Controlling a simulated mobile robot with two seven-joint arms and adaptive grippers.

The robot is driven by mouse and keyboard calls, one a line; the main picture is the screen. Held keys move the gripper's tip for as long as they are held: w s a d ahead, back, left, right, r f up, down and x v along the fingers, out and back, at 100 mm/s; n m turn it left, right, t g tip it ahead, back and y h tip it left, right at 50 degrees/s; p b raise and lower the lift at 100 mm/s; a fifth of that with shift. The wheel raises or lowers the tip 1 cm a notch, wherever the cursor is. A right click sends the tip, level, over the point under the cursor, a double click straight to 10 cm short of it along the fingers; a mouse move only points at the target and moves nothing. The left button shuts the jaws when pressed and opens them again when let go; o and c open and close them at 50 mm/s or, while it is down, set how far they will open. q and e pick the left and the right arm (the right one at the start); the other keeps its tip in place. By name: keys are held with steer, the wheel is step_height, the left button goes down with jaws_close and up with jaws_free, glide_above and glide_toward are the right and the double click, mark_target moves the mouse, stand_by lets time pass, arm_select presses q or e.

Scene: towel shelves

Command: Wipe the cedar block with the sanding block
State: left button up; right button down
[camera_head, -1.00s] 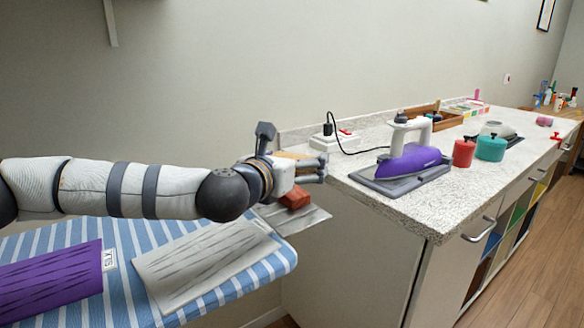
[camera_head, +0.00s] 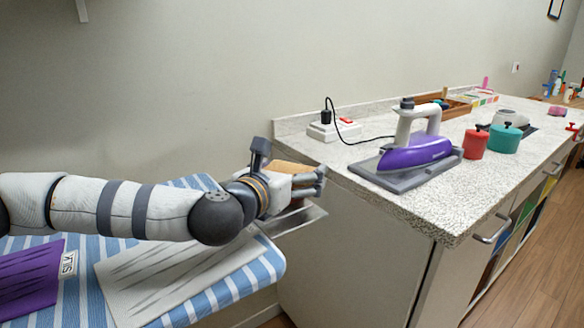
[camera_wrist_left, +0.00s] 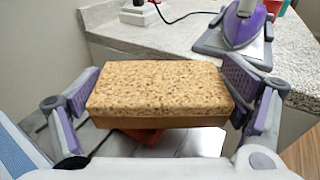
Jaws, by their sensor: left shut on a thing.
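My left gripper (camera_head: 318,181) is shut on the sanding block (camera_wrist_left: 160,88), a tan, speckled, cork-like block. In the left wrist view it spans the gap between the two fingers; its tan top also shows in the head view (camera_head: 291,167). A reddish-brown block, which looks like the cedar block (camera_wrist_left: 145,136), is mostly hidden under the sanding block. Only a sliver of it shows below the fingers in the head view. I cannot tell whether the two blocks touch. My right gripper is not in view.
A metal plate (camera_head: 302,219) lies under the blocks at the end of the striped ironing board (camera_head: 262,272). Grey (camera_head: 170,275) and purple (camera_head: 28,278) cloths lie on the board. The counter (camera_head: 400,212) to the right carries a purple iron (camera_head: 415,152), power strip and canisters.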

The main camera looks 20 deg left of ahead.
arm_select(q)
steer(key=shift+f+b, duration=0.5)
steer(key=shift+f, duration=0.5)
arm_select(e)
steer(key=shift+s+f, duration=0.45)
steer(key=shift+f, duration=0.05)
arm_select(q)
steer(key=shift+w+a+b, duration=0.25)
steer(key=shift+w+a, duration=0.75)
steer(key=shift+a, duration=0.3)
steer(key=shift+w+a+b, duration=0.25)
steer(key=shift+w+a, duration=0.75)
steer(key=shift+a, duration=0.25)
steer(key=shift+w+a+b, duration=0.3)
steer(key=shift+w+a, duration=0.7)
steer(key=shift+a, duration=0.25)
steer(key=shift+s+d+f, duration=0.15)
steer(key=shift+s+d, duration=0.9)
steer(key=shift+d, duration=0.25)
steer(key=shift+s+d+p, duration=0.2)
steer(key=shift+s+d, duration=0.8)
steer(key=shift+d, duration=0.3)
steer(key=shift+s+d+p, duration=0.15)
steer(key=shift+s+d, duration=0.85)
steer(key=shift+d, duration=0.25)
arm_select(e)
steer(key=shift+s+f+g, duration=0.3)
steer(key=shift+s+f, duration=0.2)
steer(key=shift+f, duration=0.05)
